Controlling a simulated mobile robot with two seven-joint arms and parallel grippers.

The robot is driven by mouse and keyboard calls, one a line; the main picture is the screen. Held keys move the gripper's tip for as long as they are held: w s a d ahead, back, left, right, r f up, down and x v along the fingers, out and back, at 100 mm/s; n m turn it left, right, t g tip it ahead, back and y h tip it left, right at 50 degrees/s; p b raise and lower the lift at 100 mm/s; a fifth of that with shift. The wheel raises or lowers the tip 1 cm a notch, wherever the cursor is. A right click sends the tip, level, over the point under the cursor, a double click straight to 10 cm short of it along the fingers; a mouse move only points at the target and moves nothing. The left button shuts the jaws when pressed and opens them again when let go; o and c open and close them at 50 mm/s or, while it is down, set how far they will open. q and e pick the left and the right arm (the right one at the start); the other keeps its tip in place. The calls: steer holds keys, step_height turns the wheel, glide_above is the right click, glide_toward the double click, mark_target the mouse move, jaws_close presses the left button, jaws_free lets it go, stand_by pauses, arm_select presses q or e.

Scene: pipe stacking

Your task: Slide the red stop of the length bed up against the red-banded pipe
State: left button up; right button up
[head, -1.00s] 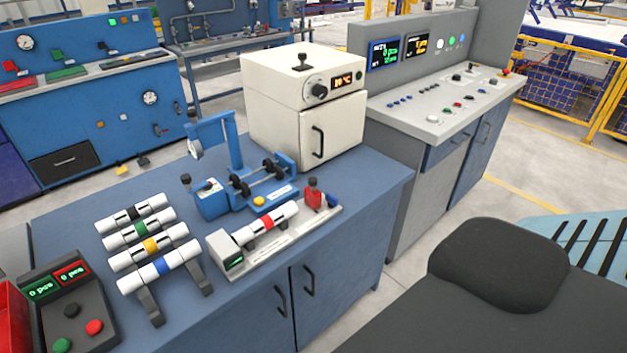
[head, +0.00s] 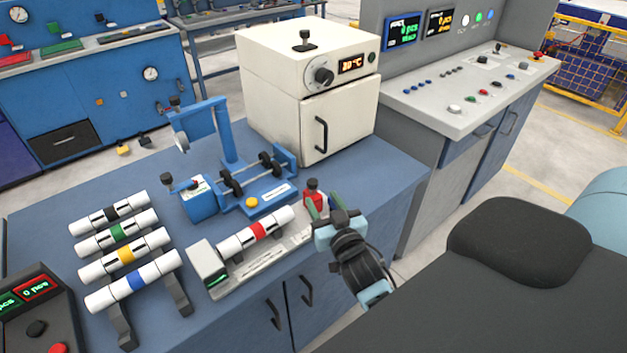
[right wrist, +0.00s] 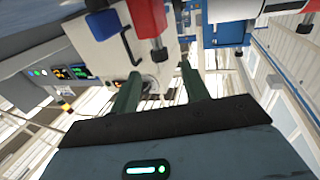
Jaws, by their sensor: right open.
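The length bed (head: 272,265) is a pale grey rail near the table's front edge. The red-banded pipe (head: 240,240), white with a red band, lies along it. The red stop (head: 314,196), with a dark knob on top, stands at the bed's right end, a short gap from the pipe. My right gripper (head: 325,205) is open beside the stop, partly hiding its lower part. In the right wrist view the red stop (right wrist: 149,18) shows just beyond the green fingertips of the open gripper (right wrist: 158,74). My left gripper is not in view.
A rack with several banded pipes (head: 125,258) stands left of the bed. A blue fixture with a dark-wheeled shaft (head: 250,182) is close behind. A cream oven (head: 285,100) stands at the back. A counter box (head: 40,305) is at front left.

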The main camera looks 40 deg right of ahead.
mark_target(315, 187)
steer(key=shift+w+r, duration=0.1)
steer(key=shift+w, duration=0.25)
steer(key=shift+x, duration=3.55)
steer(key=shift+c, duration=0.5)
